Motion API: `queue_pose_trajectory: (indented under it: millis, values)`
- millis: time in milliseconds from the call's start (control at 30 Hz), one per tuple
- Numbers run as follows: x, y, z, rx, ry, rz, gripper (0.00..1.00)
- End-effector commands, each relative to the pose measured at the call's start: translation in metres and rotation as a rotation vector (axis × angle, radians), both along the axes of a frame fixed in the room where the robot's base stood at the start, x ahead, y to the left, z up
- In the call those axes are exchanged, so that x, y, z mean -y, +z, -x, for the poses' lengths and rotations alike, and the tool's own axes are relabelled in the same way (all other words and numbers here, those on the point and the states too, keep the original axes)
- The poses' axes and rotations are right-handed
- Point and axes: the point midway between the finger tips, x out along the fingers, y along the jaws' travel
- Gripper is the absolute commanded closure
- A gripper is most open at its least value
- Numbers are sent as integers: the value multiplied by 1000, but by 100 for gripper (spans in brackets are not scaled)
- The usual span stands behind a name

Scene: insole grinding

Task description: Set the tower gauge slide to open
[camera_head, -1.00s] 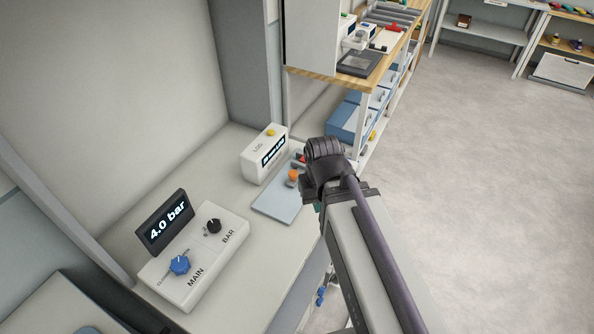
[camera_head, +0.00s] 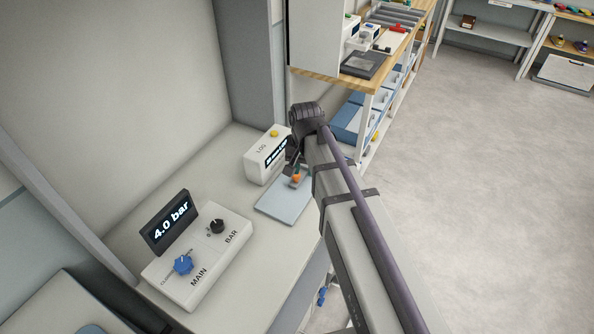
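No part can be clearly made out as the tower gauge slide. A small orange piece (camera_head: 296,177) stands at the far end of a flat blue-grey plate (camera_head: 284,204) on the bench. My gripper (camera_head: 295,170) is over the far end of this plate, close to the orange piece. Its fingers are small and partly hidden by my wrist and arm, so I cannot tell whether they touch the piece, or whether they are open or shut.
A white LOG box (camera_head: 264,158) with a yellow button stands just left of my wrist, its display partly covered. A control box (camera_head: 196,265) with a blue MAIN knob and a black BAR knob stands nearer, beside a display (camera_head: 168,222) reading 4.0 bar. Shelving (camera_head: 366,120) stands behind.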

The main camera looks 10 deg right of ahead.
Motion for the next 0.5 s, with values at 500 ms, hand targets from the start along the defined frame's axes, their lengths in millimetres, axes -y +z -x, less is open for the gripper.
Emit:
queue_pose_trajectory:
  millis: [500]
  values:
    - [-6, 0, -86, 1, -1082, 0, 42]
